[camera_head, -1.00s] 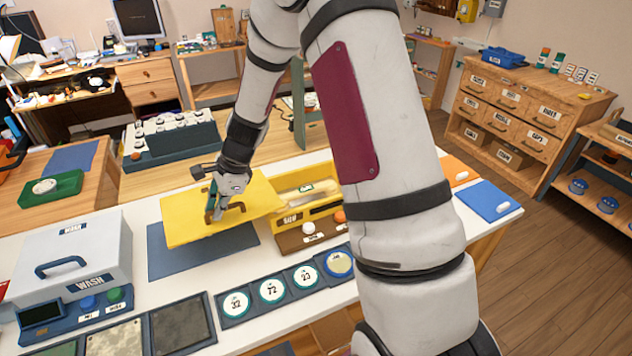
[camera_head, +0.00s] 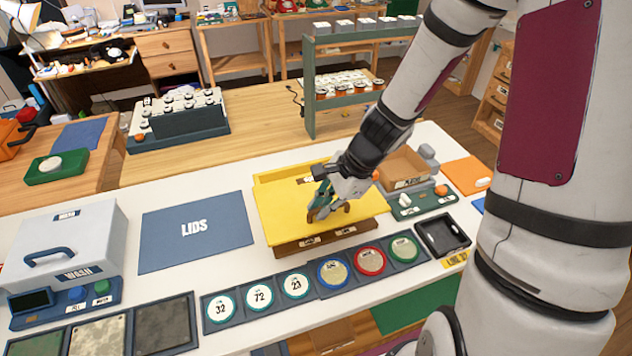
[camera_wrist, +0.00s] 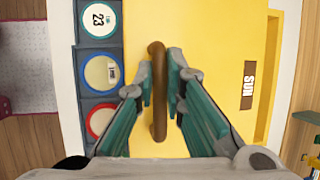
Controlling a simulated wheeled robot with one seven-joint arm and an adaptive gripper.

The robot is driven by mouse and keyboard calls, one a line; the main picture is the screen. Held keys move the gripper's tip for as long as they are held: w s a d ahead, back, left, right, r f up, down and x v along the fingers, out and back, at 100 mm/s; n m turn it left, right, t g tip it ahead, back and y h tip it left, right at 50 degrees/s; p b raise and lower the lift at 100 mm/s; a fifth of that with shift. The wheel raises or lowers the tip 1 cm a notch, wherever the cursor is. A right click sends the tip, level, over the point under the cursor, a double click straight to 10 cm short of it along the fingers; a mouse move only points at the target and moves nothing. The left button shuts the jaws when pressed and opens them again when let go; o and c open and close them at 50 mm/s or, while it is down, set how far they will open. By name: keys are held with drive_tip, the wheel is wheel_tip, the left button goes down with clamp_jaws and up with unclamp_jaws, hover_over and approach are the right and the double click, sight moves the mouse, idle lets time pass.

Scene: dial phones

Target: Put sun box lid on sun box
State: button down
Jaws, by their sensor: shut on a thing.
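The yellow sun box lid (camera_head: 290,208) has a brown handle and lies over the yellow sun box (camera_head: 283,175) in the head view. The box's back rim shows past the lid's far edge, so the lid sits slightly toward the front or is tilted; I cannot tell whether it rests fully on the box. My gripper (camera_head: 325,210) is shut on the lid's brown handle. In the wrist view my gripper (camera_wrist: 160,85) has a finger on each side of the handle, and the lid (camera_wrist: 215,130) with a SUN label (camera_wrist: 248,86) fills the middle.
A blue LIDS mat (camera_head: 197,240) lies empty to the left, beside a white WASH box (camera_head: 75,235). Several round dials (camera_head: 260,296) line the front. A cardboard-coloured box (camera_head: 405,165) and a black tray (camera_head: 442,234) stand to the right.

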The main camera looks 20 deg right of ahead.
sight(311, 184)
drive_tip(key=w, duration=0.7)
drive_tip(key=w+d+f, duration=0.1)
drive_tip(key=w, duration=0.3)
drive_tip(key=shift+w, duration=0.25)
drive_tip(key=shift+f+p, duration=0.5)
drive_tip(key=shift+f, duration=1.3)
drive_tip(key=shift+f, duration=0.1)
drive_tip(key=c, duration=1.9)
unclamp_jaws()
drive_tip(key=shift+o, duration=1.2)
